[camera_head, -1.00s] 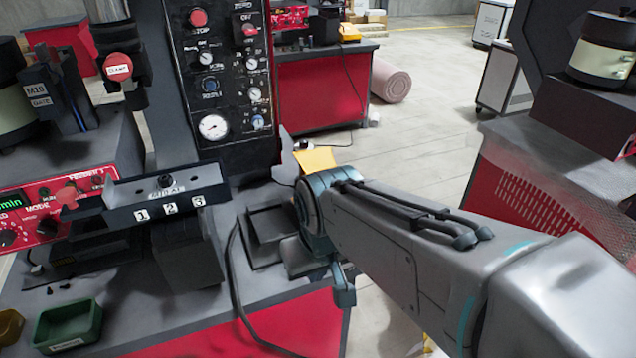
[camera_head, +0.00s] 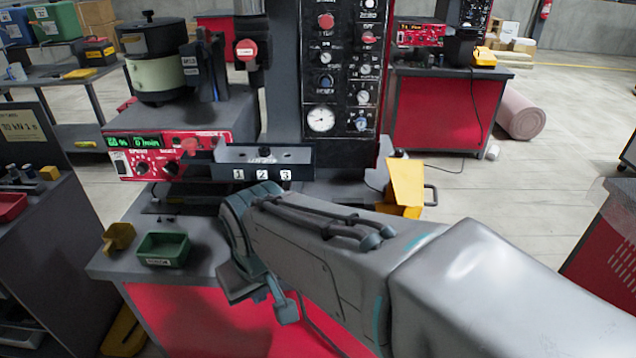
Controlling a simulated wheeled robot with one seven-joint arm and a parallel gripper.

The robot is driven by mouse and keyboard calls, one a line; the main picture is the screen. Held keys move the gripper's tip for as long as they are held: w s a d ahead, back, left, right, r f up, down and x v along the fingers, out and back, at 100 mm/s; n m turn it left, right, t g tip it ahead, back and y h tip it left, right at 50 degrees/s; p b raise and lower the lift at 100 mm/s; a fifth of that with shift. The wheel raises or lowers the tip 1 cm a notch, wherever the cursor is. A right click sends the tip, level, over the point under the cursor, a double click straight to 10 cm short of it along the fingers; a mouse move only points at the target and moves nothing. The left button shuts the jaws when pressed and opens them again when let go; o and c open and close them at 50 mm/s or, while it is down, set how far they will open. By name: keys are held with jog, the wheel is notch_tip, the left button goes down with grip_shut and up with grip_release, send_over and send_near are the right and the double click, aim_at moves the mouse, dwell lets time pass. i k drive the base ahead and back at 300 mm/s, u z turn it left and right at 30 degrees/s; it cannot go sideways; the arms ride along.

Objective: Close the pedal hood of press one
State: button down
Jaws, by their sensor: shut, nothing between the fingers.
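Press one appears to be the dark press column (camera_head: 285,60) with gauges and knobs, standing on the grey bench with a red front (camera_head: 185,310). I cannot clearly pick out its pedal hood. A yellow piece (camera_head: 125,335) lies low on the floor at the bench's left front corner, partly cut by the frame edge; I cannot tell whether it is the hood. An upright yellow part (camera_head: 405,185) stands at the bench's right edge. My grey arm reaches in from the right and bends down over the bench's front edge.
A green tray (camera_head: 163,250) and a yellow scoop (camera_head: 118,238) sit on the bench's left front. A red feeder controller (camera_head: 150,155) is behind them. A dark cabinet (camera_head: 50,215) stands at the left. Open floor (camera_head: 500,220) lies to the right.

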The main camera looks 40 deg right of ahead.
aim_at(404, 196)
jog(key=u, duration=0.45)
jog(key=k, duration=1.9)
jog(key=z, duration=1.2)
